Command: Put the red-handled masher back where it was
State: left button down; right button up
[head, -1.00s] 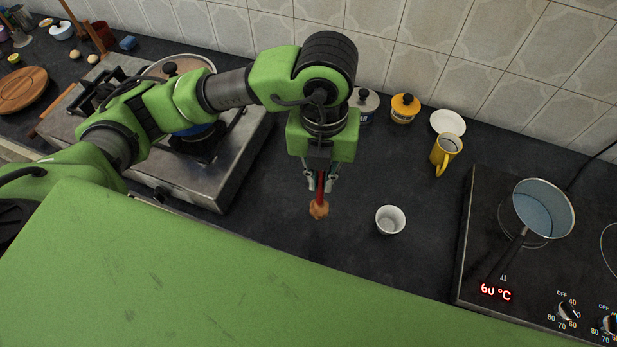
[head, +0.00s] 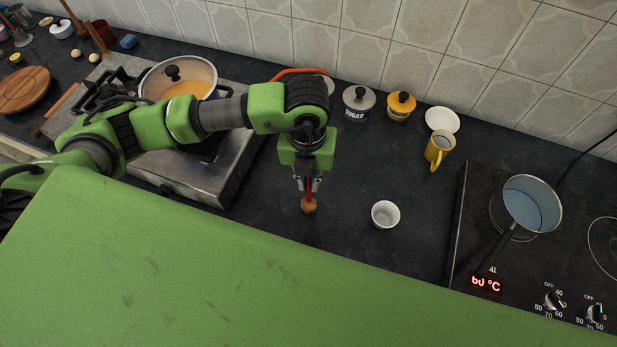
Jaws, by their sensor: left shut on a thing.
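The masher (head: 308,205) has a red handle and a brown, rounded head. My left gripper (head: 308,184) is shut on the red handle, with the masher hanging upright and its brown head down. It is over the dark worktop, left of the small white cup. I cannot tell whether the head touches the worktop. My right gripper does not show.
A small white cup (head: 385,214) stands to the right. A sugar jar (head: 357,103), yellow-lidded jar (head: 400,106), white saucer (head: 442,120) and yellow mug (head: 438,148) are behind.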

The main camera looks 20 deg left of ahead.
pick_arm(q)
jog(key=c, duration=2.5)
grip_release()
jog(key=shift+f, duration=0.15)
jog(key=o, duration=0.4)
jog(key=shift+r+p, duration=0.3)
jog(key=shift+r, duration=0.05)
notch_tip(320, 180, up, 11)
jog(key=b, duration=0.4)
jog(key=shift+r, duration=0.35)
jog(key=shift+s, duration=0.1)
